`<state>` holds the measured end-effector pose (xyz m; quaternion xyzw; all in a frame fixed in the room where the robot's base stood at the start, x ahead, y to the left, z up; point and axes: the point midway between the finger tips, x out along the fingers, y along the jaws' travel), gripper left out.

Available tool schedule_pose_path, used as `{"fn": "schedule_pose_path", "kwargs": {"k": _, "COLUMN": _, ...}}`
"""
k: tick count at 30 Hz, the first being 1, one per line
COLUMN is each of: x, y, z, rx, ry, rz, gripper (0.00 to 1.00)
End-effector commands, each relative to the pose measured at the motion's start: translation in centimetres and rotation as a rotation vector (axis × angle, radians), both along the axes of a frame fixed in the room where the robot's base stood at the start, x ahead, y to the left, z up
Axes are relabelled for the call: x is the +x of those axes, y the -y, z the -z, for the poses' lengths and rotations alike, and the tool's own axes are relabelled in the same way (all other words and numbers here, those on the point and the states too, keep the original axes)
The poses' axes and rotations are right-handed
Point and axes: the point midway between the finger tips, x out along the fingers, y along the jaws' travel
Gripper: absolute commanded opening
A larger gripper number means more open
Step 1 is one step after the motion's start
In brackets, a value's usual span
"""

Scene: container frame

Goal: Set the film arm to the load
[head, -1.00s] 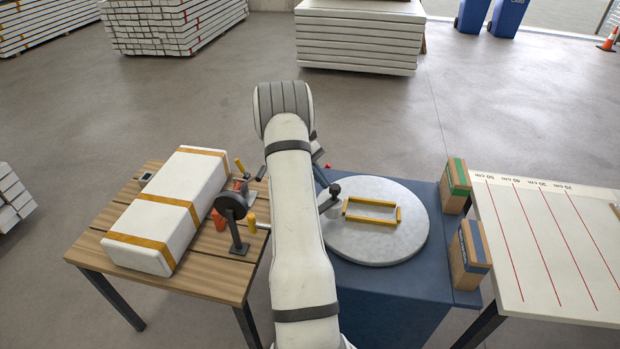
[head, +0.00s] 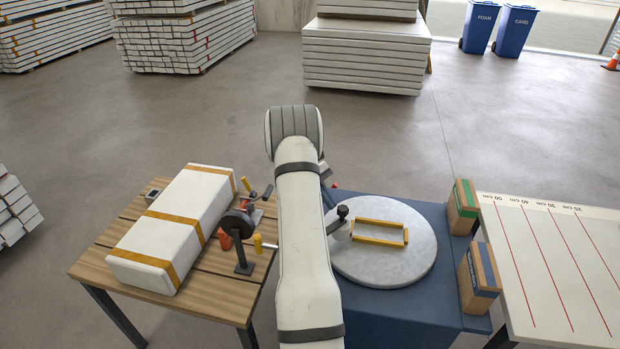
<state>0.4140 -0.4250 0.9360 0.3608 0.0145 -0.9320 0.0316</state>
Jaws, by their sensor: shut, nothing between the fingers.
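A round pale turntable (head: 385,268) lies on a blue base. A yellow rectangular frame (head: 379,240) lies flat on it. A short dark arm with a black knob (head: 342,212) reaches over the turntable's left edge; it may be the film arm, and its other end is hidden behind my white arm. A blue post (head: 328,195) with a red tip beside it stands behind. My gripper is not visible; my arm covers the middle of the picture and I cannot tell what it touches.
A slatted wooden table (head: 215,300) at the left holds a long white block (head: 180,225) with yellow straps and a dark reel stand (head: 240,240). Two cardboard boxes (head: 462,205) (head: 478,280) stand right of the turntable. A white table with red lines (head: 535,265) is farther right.

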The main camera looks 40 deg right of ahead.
Motion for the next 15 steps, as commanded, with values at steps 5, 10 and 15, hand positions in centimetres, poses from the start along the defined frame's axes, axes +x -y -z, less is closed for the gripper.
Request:
{"fn": "schedule_pose_path", "kwargs": {"k": 5, "x": 3.8, "y": -0.7, "z": -1.1, "rx": -0.010, "ry": 0.013, "rz": -0.015, "gripper": 0.00}}
{"fn": "schedule_pose_path", "kwargs": {"k": 10, "x": 6.8, "y": -1.2, "z": -3.9, "rx": -0.010, "ry": 0.014, "rz": -0.018, "gripper": 0.00}}
{"fn": "schedule_pose_path", "kwargs": {"k": 15, "x": 8.7, "y": -1.5, "z": -5.8, "rx": -0.010, "ry": 0.015, "rz": -0.018, "gripper": 0.00}}
